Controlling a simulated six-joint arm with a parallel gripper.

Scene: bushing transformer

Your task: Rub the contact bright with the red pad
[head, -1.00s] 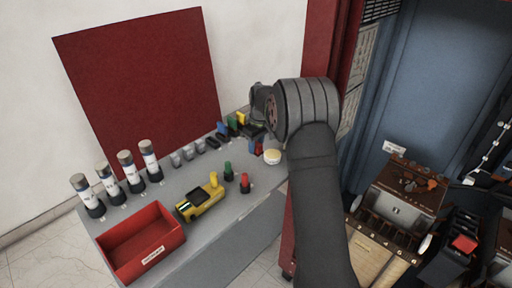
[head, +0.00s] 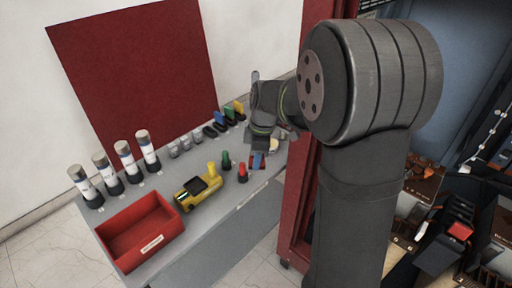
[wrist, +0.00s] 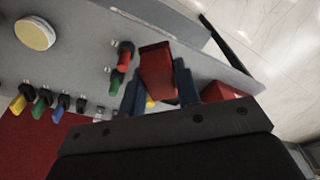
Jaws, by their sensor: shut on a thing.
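The red pad (wrist: 157,62) is a red block between the two blue fingers of my gripper (wrist: 158,80) in the wrist view. My gripper is shut on it. In the head view my gripper (head: 258,161) is low over the right part of the grey bench, beside the red-topped holder (head: 242,173); the pad is mostly hidden there. Whether the pad touches the bench is not clear. I cannot pick out the contact; the equipment in the cabinet (head: 440,220) at the right is partly covered by my arm.
On the grey bench (head: 228,213) stand a red bin (head: 167,250), a yellow tool (head: 197,190), a green-topped holder (head: 226,160), several white cylinders (head: 147,148) and coloured clips (head: 238,108). A round pale-lidded jar (wrist: 35,34) shows in the wrist view. A red panel (head: 135,80) stands behind.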

